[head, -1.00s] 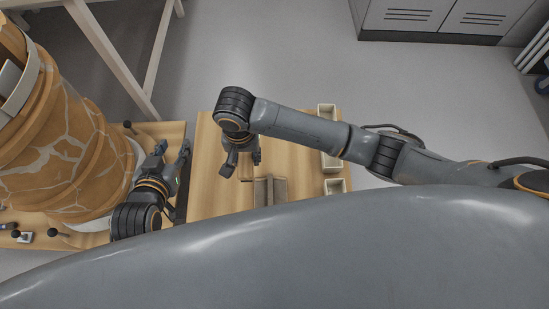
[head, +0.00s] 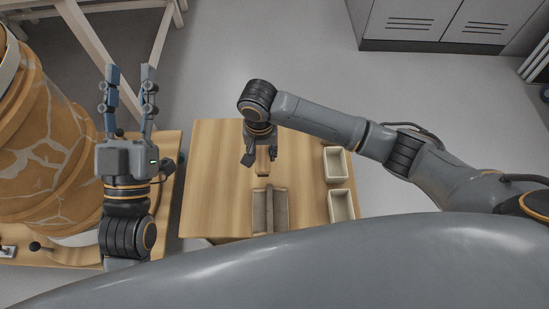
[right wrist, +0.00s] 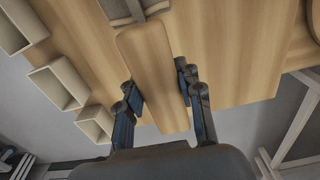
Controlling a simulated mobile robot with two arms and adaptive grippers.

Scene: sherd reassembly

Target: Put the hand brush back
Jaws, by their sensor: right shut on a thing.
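The hand brush shows as a long pale wooden body (right wrist: 150,75) between the fingers of my right gripper (right wrist: 160,90) in the right wrist view. In the head view my right gripper (head: 261,157) is shut on it, and a small wooden end of the brush (head: 262,168) shows below the fingers. The bristles are hidden. A grey-brown slotted holder (head: 280,210) lies just nearer than the brush. It also shows at the top of the right wrist view (right wrist: 118,8). My left gripper (head: 128,72) is open and empty, fingers pointing away, beside the big jar.
The wooden table (head: 215,180) is clear left of the holder. Cream bins (head: 341,205) line its right edge. A large cracked orange jar (head: 45,160) stands at the left on another wooden board (head: 165,200). A grey cabinet (head: 430,20) is at the back.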

